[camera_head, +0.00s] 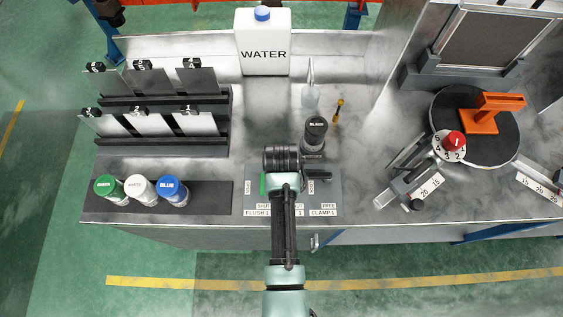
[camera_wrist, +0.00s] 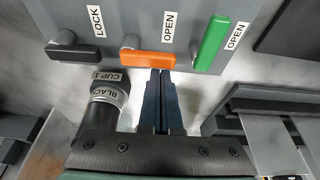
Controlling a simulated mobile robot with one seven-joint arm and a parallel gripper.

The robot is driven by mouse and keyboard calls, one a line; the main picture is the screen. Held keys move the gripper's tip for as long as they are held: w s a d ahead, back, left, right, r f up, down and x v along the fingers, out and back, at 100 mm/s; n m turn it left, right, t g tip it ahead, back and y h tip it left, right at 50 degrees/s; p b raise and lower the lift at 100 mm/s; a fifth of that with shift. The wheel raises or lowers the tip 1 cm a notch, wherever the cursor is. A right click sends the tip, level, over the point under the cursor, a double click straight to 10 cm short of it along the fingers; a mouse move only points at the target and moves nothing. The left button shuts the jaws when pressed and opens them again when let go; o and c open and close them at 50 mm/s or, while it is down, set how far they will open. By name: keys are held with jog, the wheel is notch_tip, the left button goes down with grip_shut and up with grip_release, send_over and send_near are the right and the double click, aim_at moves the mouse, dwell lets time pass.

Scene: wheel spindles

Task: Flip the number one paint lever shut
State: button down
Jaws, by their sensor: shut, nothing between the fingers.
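The orange lever (camera_wrist: 148,59) is in the middle of the grey panel (camera_wrist: 195,18) in the wrist view, beside an OPEN label. It appears to be the number one paint lever; in the head view my arm hides it. My gripper (camera_wrist: 163,77) is shut and empty, its fingertips right at the lever's lower edge. I cannot tell whether they touch. A green lever (camera_wrist: 211,43) stands to the right by another OPEN label, and a black lever (camera_wrist: 75,53) to the left by LOCK. In the head view the panel (camera_head: 329,203) carries FLUSH 1 and CLAMP 1 labels.
A black-capped bottle (camera_head: 315,130) stands just behind the panel, close to my wrist. Green (camera_head: 107,187), white (camera_head: 139,187) and blue (camera_head: 172,190) capped bottles stand left. A water jug (camera_head: 263,45) is at the back. A turntable (camera_head: 475,145) with an orange handle is right.

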jog(key=shift+s+a+n+y+p, duration=0.1)
jog(key=shift+s+n+y+p, duration=0.3)
jog(key=shift+n, duration=0.5)
jog(key=shift+s+n+y+p, duration=0.35)
jog(key=shift+n+p, duration=0.15)
jog(key=shift+n, duration=0.7)
jog(key=n, duration=0.1)
jog(key=s+n+y, duration=0.1)
jog(key=n, duration=0.1)
jog(key=shift+s+g, duration=0.15)
jog(key=shift+g, duration=0.25)
jog(key=n, duration=0.1)
jog(key=s+n, duration=0.1)
jog(key=n, duration=0.1)
jog(key=d+n+g+y, duration=0.1)
jog(key=n, duration=0.1)
jog(key=shift+s, duration=0.15)
jog(key=n, duration=0.1)
jog(key=s+n+g, duration=0.1)
jog(key=n, duration=0.1)
jog(key=shift+d+b, duration=0.35)
jog(key=shift+d, duration=0.05)
